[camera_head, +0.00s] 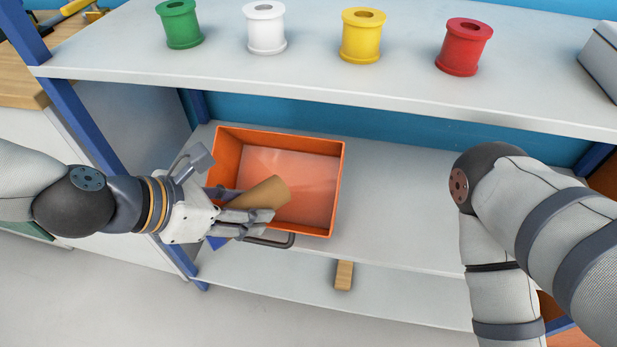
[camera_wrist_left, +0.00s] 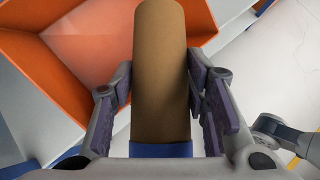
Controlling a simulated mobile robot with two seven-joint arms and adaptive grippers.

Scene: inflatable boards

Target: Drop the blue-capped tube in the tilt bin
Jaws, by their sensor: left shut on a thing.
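The tube is a brown cardboard cylinder (camera_head: 265,194) with a blue cap (camera_head: 216,242) at its near left end. My left gripper (camera_head: 245,207) is shut on the tube and holds it tilted over the front left part of the orange tilt bin (camera_head: 340,190). In the left wrist view the tube (camera_wrist_left: 160,70) lies between both fingers, with the blue cap (camera_wrist_left: 160,150) close to the palm. The bin's orange wall (camera_wrist_left: 45,70) shows behind it. The bin looks empty where its floor shows. My right arm shows at the right, but its gripper is out of view.
The bin stands on a grey middle shelf (camera_head: 400,210) with a dark handle (camera_head: 270,241) at its front. Green, white, yellow and red spools (camera_head: 464,47) stand on the upper shelf (camera_head: 320,75). A wooden block (camera_head: 344,275) sits below. The shelf right of the bin is clear.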

